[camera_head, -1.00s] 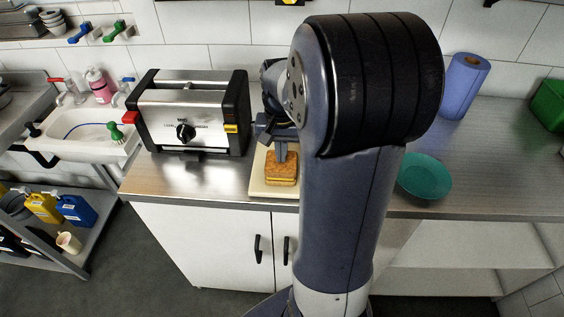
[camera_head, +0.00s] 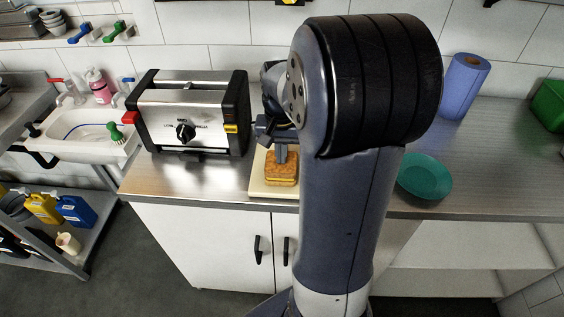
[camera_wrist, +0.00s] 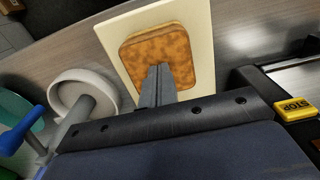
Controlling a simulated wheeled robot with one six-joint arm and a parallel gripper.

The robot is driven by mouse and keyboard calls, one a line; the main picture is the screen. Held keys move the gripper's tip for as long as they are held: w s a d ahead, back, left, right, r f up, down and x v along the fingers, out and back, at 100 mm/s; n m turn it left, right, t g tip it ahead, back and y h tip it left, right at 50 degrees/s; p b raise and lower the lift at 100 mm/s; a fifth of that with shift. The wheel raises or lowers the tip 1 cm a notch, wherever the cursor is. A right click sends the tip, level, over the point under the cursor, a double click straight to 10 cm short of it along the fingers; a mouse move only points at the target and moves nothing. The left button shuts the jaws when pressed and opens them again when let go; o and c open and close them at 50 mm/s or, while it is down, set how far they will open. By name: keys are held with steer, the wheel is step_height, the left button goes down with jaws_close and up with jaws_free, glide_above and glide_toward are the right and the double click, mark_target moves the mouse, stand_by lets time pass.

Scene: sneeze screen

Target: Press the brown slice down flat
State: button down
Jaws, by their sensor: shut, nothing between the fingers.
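The brown slice (camera_head: 283,161) lies on top of a stack on a cream board (camera_head: 258,187) on the counter, right of the toaster. In the wrist view the slice (camera_wrist: 178,45) shows as a mottled brown square on the board (camera_wrist: 113,38). My gripper (camera_wrist: 158,70) is shut and empty, its fingertips over the slice's near middle and seemingly touching it. In the head view my gripper (camera_head: 281,157) points down on the slice from above. Whether the slice is fully flat I cannot tell. My arm hides what lies right of the board.
A silver toaster (camera_head: 190,115) stands close left of the board. A teal plate (camera_head: 424,177) and a blue paper roll (camera_head: 464,85) are to the right. A round pale dish (camera_wrist: 70,88) shows beside the board in the wrist view.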

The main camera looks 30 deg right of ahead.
steer(key=shift+f, duration=0.1)
stand_by(0.3)
steer(key=shift+r+p, duration=2.7)
steer(key=shift+r, duration=0.45)
steer(key=shift+f, duration=0.15)
step_height(320, 180, down, 6)
steer(key=b, duration=0.5)
